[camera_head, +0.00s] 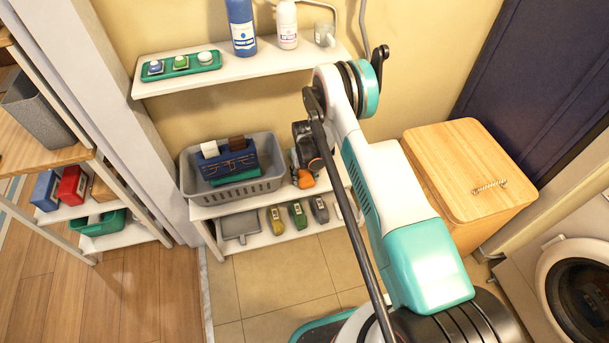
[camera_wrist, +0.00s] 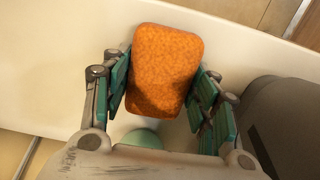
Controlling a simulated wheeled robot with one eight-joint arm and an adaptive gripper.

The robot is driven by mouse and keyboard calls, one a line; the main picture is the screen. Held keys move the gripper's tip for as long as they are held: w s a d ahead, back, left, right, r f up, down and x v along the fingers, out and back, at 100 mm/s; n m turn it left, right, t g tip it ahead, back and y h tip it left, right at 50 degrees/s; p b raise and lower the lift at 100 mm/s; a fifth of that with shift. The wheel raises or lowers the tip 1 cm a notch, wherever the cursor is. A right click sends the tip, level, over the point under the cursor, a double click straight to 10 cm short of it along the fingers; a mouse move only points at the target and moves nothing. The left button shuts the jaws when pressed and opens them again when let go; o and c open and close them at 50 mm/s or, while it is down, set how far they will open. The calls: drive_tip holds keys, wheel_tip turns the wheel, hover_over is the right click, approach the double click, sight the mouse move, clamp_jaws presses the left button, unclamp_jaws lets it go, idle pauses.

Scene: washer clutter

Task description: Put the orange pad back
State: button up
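The orange pad (camera_wrist: 166,70) is a rounded, rough-textured block in the wrist view. It lies between the teal-lined fingers of my gripper (camera_wrist: 163,84), which sit close against its two long sides. My gripper looks shut on it. In the head view my gripper (camera_head: 304,150) is low over the middle shelf, right of the grey basket, with orange showing by the fingers. I cannot tell whether the pad touches the shelf.
The grey basket (camera_head: 187,178) holds a blue caddy and stands left of my gripper; my arm hides part of the shelf (camera_head: 206,212). Several small items stand on the bottom shelf. An upper shelf (camera_head: 265,67) holds bottles. A wooden-lidded hamper (camera_head: 464,165) stands at the right.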

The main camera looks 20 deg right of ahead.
sight(305, 175)
drive_tip(key=o, duration=0.3)
drive_tip(key=shift+o, duration=0.2)
wheel_tip(305, 175, up, 12)
drive_tip(key=p, duration=0.4)
drive_tip(key=shift+r, duration=0.15)
drive_tip(key=shift+c, duration=0.4)
idle(0.8)
